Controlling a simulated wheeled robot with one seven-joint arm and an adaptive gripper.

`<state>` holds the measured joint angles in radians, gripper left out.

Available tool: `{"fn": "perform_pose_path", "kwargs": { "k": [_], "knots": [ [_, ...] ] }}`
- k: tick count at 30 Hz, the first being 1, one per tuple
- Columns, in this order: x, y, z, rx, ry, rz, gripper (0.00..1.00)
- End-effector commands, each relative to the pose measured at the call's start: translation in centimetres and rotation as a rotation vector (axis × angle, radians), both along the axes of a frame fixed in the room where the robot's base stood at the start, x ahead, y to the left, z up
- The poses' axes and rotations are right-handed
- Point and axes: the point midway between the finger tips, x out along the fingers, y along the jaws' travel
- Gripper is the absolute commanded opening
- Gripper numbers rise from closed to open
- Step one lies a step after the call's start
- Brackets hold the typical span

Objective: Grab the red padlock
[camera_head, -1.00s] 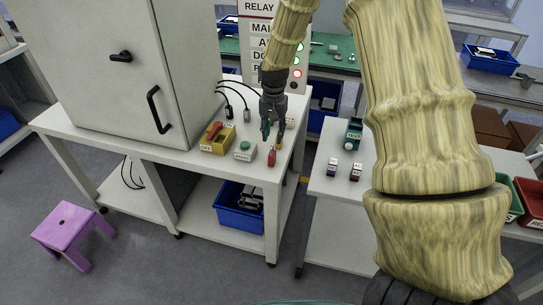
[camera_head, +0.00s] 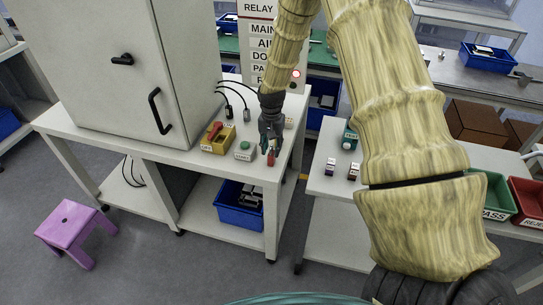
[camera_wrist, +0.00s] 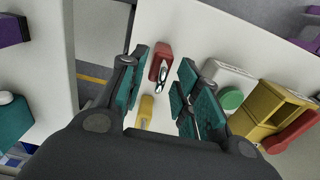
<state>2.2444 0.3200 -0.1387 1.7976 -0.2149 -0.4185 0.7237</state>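The red padlock (camera_head: 271,158) lies near the front right corner of the white table (camera_head: 252,170). It also shows in the wrist view (camera_wrist: 160,60), with its metal shackle pointing toward my gripper. My gripper (camera_head: 267,146) is close to the padlock in the head view. In the wrist view my gripper (camera_wrist: 162,82) is open, with its teal finger pads spread apart. The padlock shows in the gap between and just beyond the fingertips, not gripped. Whether a finger touches it I cannot tell.
A small yellow object (camera_wrist: 145,111) lies between the fingers, nearer the palm. A grey box with a green button (camera_head: 244,150) and a yellow box with a red handle (camera_head: 217,138) stand to the left. A grey cabinet (camera_head: 130,70) stands behind them.

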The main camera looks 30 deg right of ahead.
Motion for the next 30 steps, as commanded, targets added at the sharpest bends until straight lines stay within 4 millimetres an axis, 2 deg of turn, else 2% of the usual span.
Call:
{"fn": "perform_pose_path", "kwargs": {
  "k": [7,12,30],
  "knots": [
    [0.01,0.01,-0.06,0.000,0.000,0.000,0.30],
    [0.00,0.00,-0.06,0.000,0.000,0.000,0.00],
    [0.06,-0.01,0.48,-0.001,-0.002,0.000,0.00]
  ]
}}
